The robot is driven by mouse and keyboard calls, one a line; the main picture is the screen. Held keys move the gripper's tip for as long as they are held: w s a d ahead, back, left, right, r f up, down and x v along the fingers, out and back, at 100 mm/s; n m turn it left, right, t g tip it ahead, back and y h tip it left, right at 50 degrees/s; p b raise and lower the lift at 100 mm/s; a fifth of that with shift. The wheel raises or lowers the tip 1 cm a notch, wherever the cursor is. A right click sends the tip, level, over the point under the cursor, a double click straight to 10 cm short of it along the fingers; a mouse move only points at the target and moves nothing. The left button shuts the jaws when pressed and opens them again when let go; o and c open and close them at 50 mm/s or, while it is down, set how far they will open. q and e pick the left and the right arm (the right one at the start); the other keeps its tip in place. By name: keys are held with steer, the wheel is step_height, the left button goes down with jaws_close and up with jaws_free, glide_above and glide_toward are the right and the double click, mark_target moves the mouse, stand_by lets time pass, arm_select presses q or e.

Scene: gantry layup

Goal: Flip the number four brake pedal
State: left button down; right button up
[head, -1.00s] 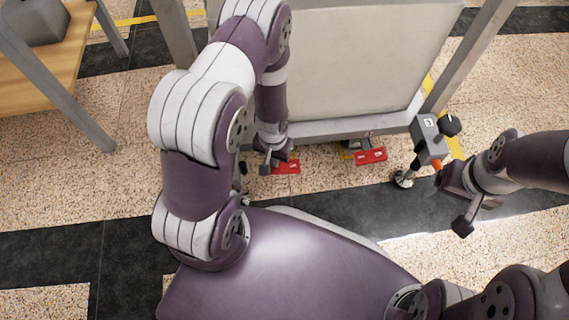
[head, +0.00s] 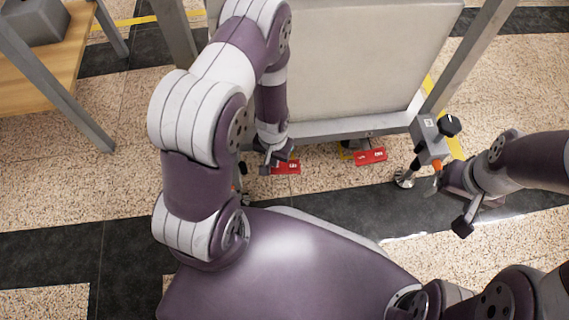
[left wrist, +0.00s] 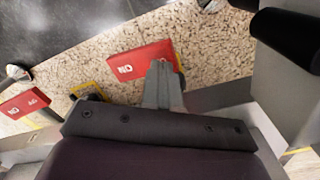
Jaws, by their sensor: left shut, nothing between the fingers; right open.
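A red pedal (head: 289,168) with a white marking sits low under the front edge of the gantry, next to my left gripper (head: 272,161). A second red pedal (head: 370,156) sits to its right. The left wrist view shows the near pedal (left wrist: 139,62) right beside the fingertips of my left gripper (left wrist: 167,68), and the other pedal (left wrist: 24,103) at the far left. I cannot tell whether the fingertips touch the near pedal. My left gripper is shut and empty. My right gripper (head: 453,205) is open, at the right. I cannot read a pedal number four.
A large pale panel (head: 340,55) in a grey frame stands behind the pedals. A grey box with a black knob (head: 448,125) is at the frame's right corner, near my right arm. A wooden table (head: 62,65) stands at the upper left. The speckled floor before it is clear.

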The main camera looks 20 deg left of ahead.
arm_select(q)
steer(key=shift+f+b, duration=0.7)
steer(key=shift+f, duration=0.4)
stand_by(0.8)
step_height(320, 180, up, 7)
steer(key=p, duration=0.7)
steer(key=shift+r+p, duration=0.15)
steer(key=shift+p, duration=0.25)
